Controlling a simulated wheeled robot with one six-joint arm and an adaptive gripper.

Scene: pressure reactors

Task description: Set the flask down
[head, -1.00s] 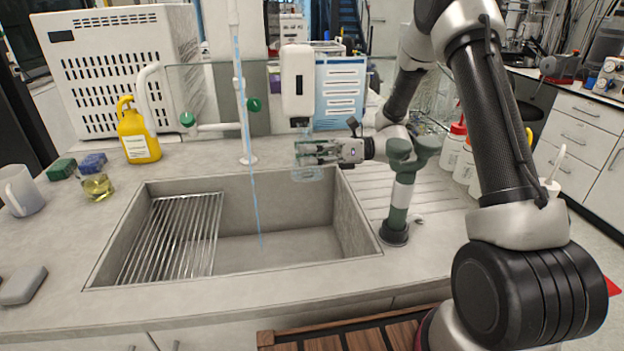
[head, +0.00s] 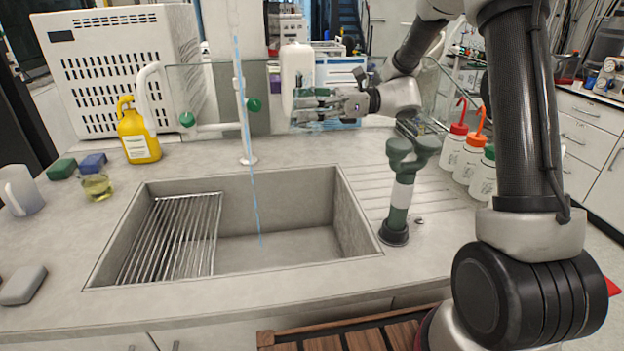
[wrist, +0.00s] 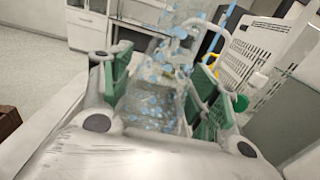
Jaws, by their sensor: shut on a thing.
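My gripper (head: 318,105) is raised above the back edge of the counter, in front of the white wall dispenser. It is shut on the flask. In the wrist view the clear glass flask (wrist: 158,92), with blue spots on it, sits between the green finger pads of my gripper (wrist: 160,95). In the head view the flask is hard to make out against the background. Its base cannot be seen clearly.
The sink (head: 285,190) with a metal rack (head: 172,235) lies in front, under a thin blue water stream (head: 245,110). A green-and-white tap post (head: 400,195) stands right of it. Wash bottles (head: 466,155) stand further right. A yellow jug (head: 138,135) stands left.

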